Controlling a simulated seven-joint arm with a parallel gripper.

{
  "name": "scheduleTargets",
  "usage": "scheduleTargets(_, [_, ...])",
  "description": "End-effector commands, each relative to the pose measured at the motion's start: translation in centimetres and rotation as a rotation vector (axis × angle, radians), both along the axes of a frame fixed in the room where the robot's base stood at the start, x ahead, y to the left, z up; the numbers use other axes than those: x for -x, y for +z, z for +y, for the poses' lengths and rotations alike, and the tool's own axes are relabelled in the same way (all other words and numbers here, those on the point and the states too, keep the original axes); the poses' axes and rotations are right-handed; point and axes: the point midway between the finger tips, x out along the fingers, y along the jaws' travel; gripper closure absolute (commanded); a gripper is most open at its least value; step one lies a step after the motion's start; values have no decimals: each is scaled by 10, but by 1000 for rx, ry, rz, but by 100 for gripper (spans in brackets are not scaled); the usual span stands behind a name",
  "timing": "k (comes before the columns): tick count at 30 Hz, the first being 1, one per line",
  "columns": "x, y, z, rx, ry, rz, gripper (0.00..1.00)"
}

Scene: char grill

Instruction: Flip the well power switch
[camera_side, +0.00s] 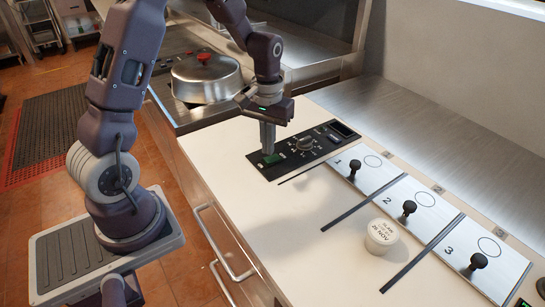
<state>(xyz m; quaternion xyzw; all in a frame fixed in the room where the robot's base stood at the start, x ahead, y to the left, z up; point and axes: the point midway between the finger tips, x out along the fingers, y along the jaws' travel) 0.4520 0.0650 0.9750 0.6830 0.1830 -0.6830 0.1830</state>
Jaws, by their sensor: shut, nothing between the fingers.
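A black control panel (318,154) is set into the white counter in the side view.
A round knob (304,144) and a dark display (344,130) are on the panel. Numbered lids 1 (371,177), 2 (428,220) and 3 (505,266) have black knobs. A white labelled cup (381,237) stands on the counter. A steel domed lid (207,78) is behind my gripper.

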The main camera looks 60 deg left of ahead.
Motion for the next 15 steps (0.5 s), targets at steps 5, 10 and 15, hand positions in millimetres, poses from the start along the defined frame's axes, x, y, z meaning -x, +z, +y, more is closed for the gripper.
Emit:
scheduleTargets(5, [0,0,0,0,0,0,100])
scheduleTargets(10, [0,-2,0,0,0,1,100])
scheduleTargets(15, [0,-5,0,0,0,0,100])
